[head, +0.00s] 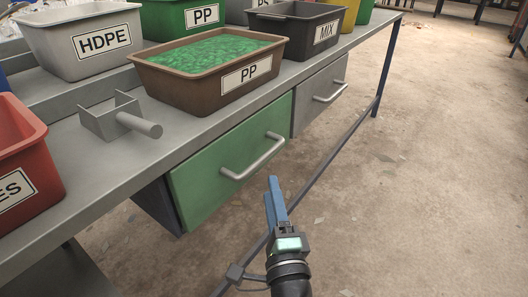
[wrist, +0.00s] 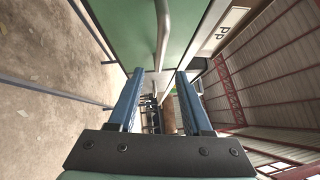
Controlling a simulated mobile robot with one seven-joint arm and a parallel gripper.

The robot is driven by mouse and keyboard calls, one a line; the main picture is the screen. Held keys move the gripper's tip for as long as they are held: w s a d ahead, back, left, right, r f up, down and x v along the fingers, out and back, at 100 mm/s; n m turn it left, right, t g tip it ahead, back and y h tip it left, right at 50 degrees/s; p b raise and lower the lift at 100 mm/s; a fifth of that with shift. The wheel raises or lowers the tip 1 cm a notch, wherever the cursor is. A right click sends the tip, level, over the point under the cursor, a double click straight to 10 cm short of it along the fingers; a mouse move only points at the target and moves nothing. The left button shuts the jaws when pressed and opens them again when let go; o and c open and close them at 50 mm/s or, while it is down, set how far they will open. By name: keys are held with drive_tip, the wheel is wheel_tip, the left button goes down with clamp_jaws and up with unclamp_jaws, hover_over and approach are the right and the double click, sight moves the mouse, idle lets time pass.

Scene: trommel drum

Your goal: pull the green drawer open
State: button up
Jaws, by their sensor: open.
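The green drawer (head: 222,172) is under the workbench and looks shut, its front in line with the grey drawer beside it. Its silver bar handle (head: 253,158) runs along the front. In the wrist view the green front (wrist: 125,28) fills the top, and the handle (wrist: 162,38) lies ahead, lined up with the gap between my fingers. My gripper (head: 274,188) is open and empty, just in front of and below the handle's right end in the head view. My blue fingers (wrist: 159,76) are spread apart, and the handle does not appear to be between them.
A grey drawer (head: 319,96) is right of the green one. A brown PP tub (head: 172,91) of green flakes, a grey scoop (head: 98,121), a red bin (head: 18,150) and other labelled bins stand on the bench. A rail (head: 335,153) runs low along it. The floor at right is open.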

sight(264, 156)
drive_tip(key=w, duration=0.3)
drive_tip(key=w+a+r, duration=0.1)
drive_tip(key=w, duration=0.5)
drive_tip(key=shift+w+a+r+b, duration=0.2)
drive_tip(key=shift+w+a+b, duration=0.05)
drive_tip(key=shift+w+b, duration=0.15)
drive_tip(key=shift+c, duration=0.2)
clamp_jaws()
idle(0.8)
